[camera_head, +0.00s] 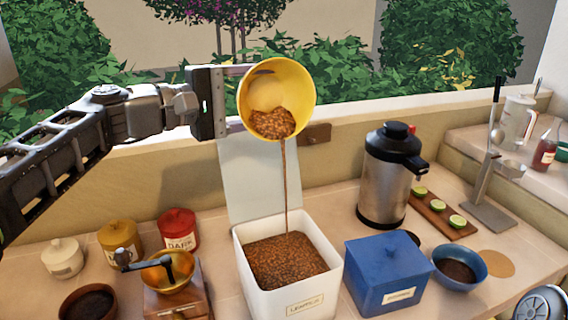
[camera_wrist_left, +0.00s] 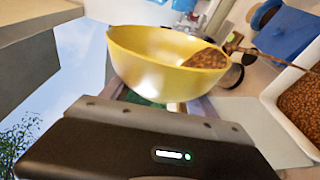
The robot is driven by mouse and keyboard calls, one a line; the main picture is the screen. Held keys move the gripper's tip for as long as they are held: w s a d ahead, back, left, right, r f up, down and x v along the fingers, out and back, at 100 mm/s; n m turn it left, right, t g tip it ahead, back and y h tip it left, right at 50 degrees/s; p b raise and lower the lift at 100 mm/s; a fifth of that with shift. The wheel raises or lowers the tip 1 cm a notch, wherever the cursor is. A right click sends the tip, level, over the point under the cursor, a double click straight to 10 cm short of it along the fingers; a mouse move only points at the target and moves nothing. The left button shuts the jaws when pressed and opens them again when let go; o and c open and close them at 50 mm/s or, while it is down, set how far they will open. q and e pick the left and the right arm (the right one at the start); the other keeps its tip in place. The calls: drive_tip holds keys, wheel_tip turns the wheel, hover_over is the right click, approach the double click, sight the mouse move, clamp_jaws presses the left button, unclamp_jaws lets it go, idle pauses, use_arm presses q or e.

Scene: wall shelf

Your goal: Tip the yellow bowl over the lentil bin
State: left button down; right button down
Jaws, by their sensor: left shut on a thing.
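The yellow bowl (camera_head: 290,84) is held on its side in the air, its mouth facing the head camera. Brown lentils lie at its lower lip, and a thin stream falls from it into the white lentil bin (camera_head: 318,283). The bin is open, labelled, and has lentils inside. My left gripper (camera_head: 238,98) is shut on the bowl's left side, above and behind the bin. In the left wrist view the bowl (camera_wrist_left: 160,62) sits in front of the gripper, and the bin (camera_wrist_left: 283,112) shows at the right edge.
A blue lidded box (camera_head: 385,262) stands close to the bin's right. A coffee grinder (camera_head: 172,275) stands at its left. A steel flask (camera_head: 385,180) stands behind right, beside a board (camera_head: 440,216) with lime halves. A blue bowl (camera_head: 462,257) and several jars stand around.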

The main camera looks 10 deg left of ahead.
use_arm(q)
drive_tip(key=shift+w+d, duration=0.1)
drive_tip(key=shift+w, duration=0.1)
drive_tip(key=shift+d, duration=0.1)
drive_tip(key=shift+s+r, duration=0.1)
drive_tip(key=shift+s, duration=0.2)
drive_tip(key=shift+w+m, duration=0.2)
drive_tip(key=shift+m, duration=0.1)
drive_tip(key=shift+s+d+r+b, duration=0.1)
drive_tip(key=shift+s+r+b, duration=0.05)
drive_tip(key=shift+s+b, duration=0.2)
drive_tip(key=shift+w, duration=0.2)
drive_tip(key=shift+s+r+m+b, duration=0.1)
drive_tip(key=shift+s+m+b, duration=0.2)
drive_tip(key=shift+b, duration=0.1)
drive_tip(key=shift+w, duration=0.2)
